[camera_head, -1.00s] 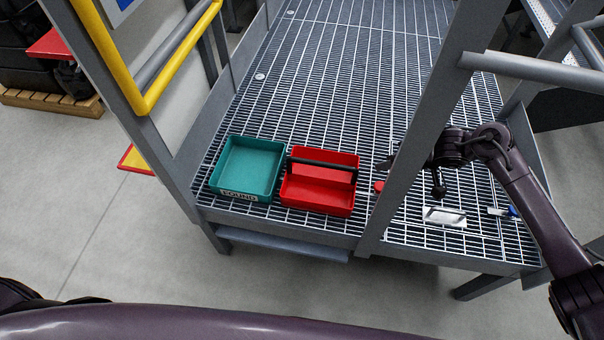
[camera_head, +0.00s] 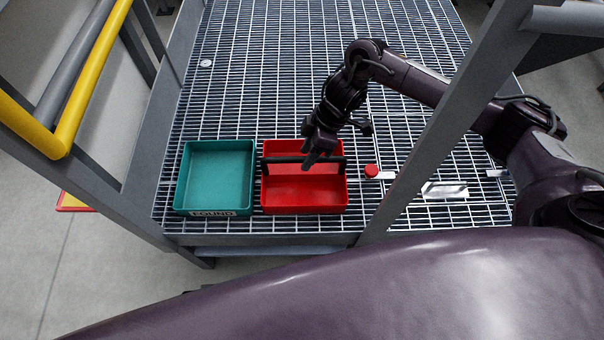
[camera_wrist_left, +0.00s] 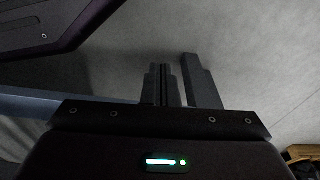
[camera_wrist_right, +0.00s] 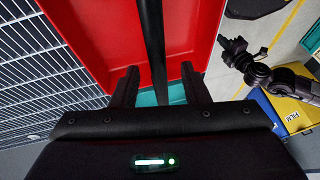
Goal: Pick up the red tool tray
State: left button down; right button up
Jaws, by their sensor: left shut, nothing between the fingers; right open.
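The red tool tray (camera_head: 305,197) sits on the grated catwalk, with a dark bar handle (camera_head: 285,160) running across its top. My right gripper (camera_head: 312,163) is over the tray at the handle. In the right wrist view the open fingers (camera_wrist_right: 161,88) stand on either side of the dark handle (camera_wrist_right: 152,40), with the red tray (camera_wrist_right: 195,28) beyond. Whether the fingers touch the handle cannot be told. My left gripper is outside the head view; in the left wrist view its fingers (camera_wrist_left: 162,84) are shut and empty above bare floor.
A teal tray (camera_head: 215,175) labelled FOUND stands close left of the red tray. A red-capped item (camera_head: 372,171) and a whitish flat item (camera_head: 445,190) lie to the right on the grating. A grey post (camera_head: 450,120) rises at right; a yellow rail (camera_head: 85,85) is at left.

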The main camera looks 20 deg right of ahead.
jog(key=x, duration=0.2)
jog(key=shift+a+f, duration=0.1)
jog(key=shift+f, duration=0.25)
jog(key=c, duration=0.9)
jog(key=shift+w+r, duration=0.1)
dwell(0.5)
